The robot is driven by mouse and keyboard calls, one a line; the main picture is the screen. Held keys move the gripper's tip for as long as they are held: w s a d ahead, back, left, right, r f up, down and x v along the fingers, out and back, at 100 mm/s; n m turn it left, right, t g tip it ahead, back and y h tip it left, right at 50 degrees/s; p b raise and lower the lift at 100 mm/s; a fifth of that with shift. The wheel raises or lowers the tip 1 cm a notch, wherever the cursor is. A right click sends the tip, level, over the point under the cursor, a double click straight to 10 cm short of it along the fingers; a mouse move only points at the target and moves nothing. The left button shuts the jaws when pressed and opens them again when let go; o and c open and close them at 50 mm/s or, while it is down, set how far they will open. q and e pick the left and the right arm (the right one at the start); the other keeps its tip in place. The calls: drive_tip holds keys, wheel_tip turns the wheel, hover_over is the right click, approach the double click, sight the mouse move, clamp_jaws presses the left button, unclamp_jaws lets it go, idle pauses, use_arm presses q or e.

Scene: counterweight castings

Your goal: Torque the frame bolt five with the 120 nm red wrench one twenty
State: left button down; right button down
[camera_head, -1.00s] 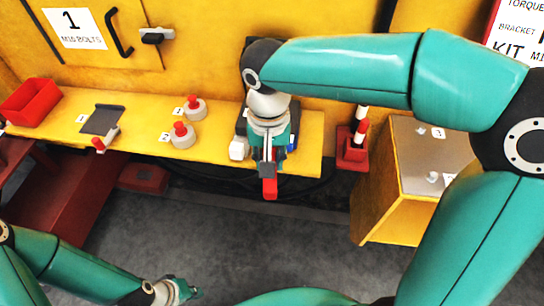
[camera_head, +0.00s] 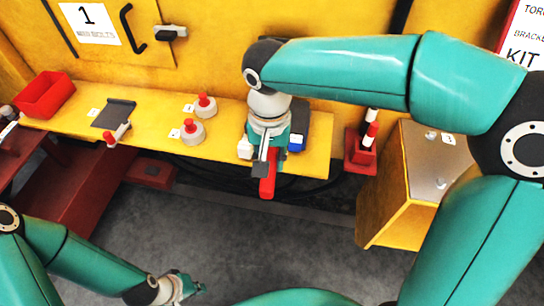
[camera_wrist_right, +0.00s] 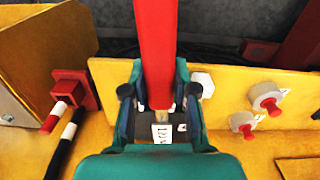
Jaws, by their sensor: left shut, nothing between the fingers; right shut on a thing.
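My right gripper (camera_head: 266,160) is shut on a red wrench (camera_head: 267,188) over the front of the yellow shelf. In the right wrist view the red handle (camera_wrist_right: 156,55) runs up between the fingers, with a small white label near the jaws that seems to read 120. The wrench's far end is out of that view. My left gripper (camera_head: 185,289) is shut and empty, low above the grey floor. Two small bolts (camera_head: 430,135) (camera_head: 440,183) stand on the grey top of a yellow box at right; I cannot tell which is number five.
The yellow shelf (camera_head: 225,130) carries a red bin (camera_head: 44,94), a dark plate (camera_head: 114,113), two red-knobbed round parts (camera_head: 192,131) (camera_head: 205,106) and a blue-and-white item (camera_head: 296,142). A red stand (camera_head: 360,155) with striped posts is beside the yellow box (camera_head: 385,200). The floor in front is clear.

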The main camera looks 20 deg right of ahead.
drive_tip(key=shift+w+a+r+m, duration=0.1)
drive_tip(key=shift+w+a+m, duration=0.2)
drive_tip(key=shift+w+a, duration=0.15)
drive_tip(key=shift+a, duration=0.25)
drive_tip(key=shift+w+a+m+p, duration=0.35)
drive_tip(key=shift+a+m, duration=0.15)
drive_tip(key=shift+w+a, duration=0.1)
drive_tip(key=shift+a, duration=0.05)
idle(0.6)
drive_tip(key=shift+w+a, duration=0.1)
drive_tip(key=shift+a, duration=0.05)
drive_tip(key=shift+w+a+m+p, duration=0.3)
drive_tip(key=shift+w+a+m, duration=0.2)
drive_tip(key=shift+m, duration=0.2)
drive_tip(key=shift+a, duration=0.1)
drive_tip(key=shift+a, duration=0.1)
